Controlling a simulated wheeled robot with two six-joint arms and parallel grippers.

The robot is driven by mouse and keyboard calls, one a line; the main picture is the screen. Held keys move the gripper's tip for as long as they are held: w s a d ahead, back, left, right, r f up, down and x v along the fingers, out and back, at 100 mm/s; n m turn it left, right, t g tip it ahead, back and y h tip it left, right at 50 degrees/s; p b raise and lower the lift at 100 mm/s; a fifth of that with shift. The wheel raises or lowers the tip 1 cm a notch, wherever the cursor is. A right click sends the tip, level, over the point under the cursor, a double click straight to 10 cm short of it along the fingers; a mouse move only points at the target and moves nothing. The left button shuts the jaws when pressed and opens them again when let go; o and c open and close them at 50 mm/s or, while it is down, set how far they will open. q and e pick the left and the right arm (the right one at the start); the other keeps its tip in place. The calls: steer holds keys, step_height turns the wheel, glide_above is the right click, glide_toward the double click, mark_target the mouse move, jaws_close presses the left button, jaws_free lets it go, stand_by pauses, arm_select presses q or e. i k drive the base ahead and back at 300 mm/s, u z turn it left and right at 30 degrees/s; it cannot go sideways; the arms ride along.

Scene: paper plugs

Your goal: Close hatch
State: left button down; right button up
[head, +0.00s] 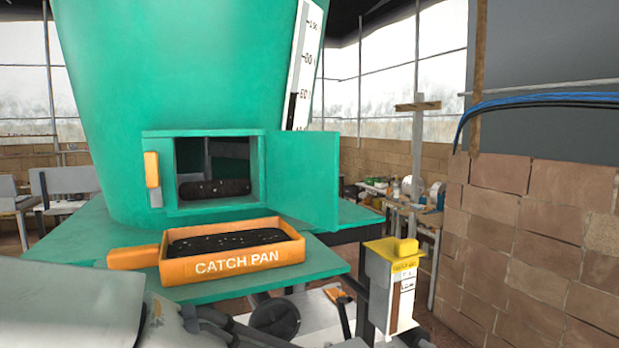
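The green hatch door (305,180) stands swung open to the right of its square opening in the large green tank (180,70). The opening (212,155) is dark inside, with a dark, rough lump lying at its bottom. An orange latch piece (152,170) is fixed to the left side of the frame. My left arm (70,312) comes in at the lower left, below the hatch. Grey parts at its end (200,322) are cut by the bottom edge, so I cannot tell the finger state. Neither gripper is seen touching the door. My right gripper cannot be made out.
An orange catch pan (230,270) holding dark material sits on the green ledge (245,283) under the opening. A yellow-topped labelled box (395,280) stands right of the ledge. A brick wall (540,240) is at the right. Open space lies before the door's front face.

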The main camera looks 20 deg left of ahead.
mark_target(303, 168)
steer(key=z, duration=1.5)
steer(key=i, duration=2.4)
steer(key=u, duration=4.15)
steer(key=i, duration=0.5)
steer(key=z, duration=0.05)
